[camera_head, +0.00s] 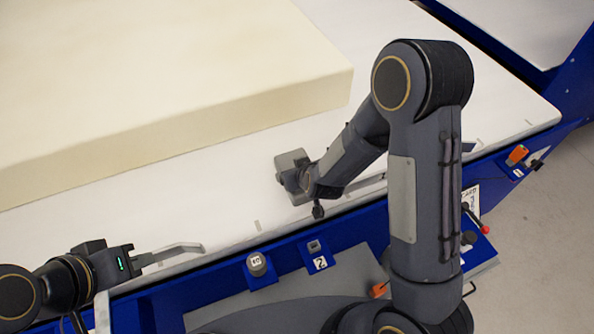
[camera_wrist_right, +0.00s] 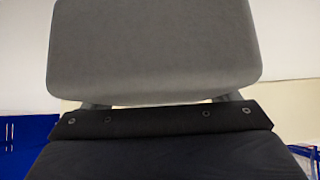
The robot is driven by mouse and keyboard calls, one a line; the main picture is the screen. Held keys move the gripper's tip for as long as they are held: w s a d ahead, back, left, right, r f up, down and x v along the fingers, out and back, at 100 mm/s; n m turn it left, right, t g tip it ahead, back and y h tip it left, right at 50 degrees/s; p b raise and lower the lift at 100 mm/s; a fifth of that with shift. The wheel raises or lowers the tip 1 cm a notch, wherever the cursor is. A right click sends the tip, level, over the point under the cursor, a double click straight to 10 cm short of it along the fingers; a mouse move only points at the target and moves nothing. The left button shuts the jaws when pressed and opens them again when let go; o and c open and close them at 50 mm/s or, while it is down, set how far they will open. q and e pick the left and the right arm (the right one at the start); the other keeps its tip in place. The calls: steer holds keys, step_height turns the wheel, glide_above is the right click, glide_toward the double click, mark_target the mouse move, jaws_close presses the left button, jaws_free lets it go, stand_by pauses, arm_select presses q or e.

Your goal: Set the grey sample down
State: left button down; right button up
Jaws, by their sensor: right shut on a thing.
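The grey sample (camera_wrist_right: 155,50) is a block with rounded corners that fills the upper middle of the right wrist view. In the head view it is a small grey block (camera_head: 290,160) in front of the large cream foam. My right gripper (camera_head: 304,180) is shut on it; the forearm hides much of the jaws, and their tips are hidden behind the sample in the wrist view. I cannot tell whether the sample touches the white surface. My left gripper (camera_head: 172,253) is over the front edge at lower left, away from the sample; its jaw gap is unclear.
The large cream foam block (camera_head: 180,80) lies on the white table (camera_head: 400,230)'s far side. A grey cylinder (camera_head: 257,264) and a small grey cube (camera_head: 314,246) stand on blue pads along the blue front rail (camera_head: 345,232).

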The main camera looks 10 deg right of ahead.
steer(key=o, duration=1)
steer(key=shift+c, duration=0.2)
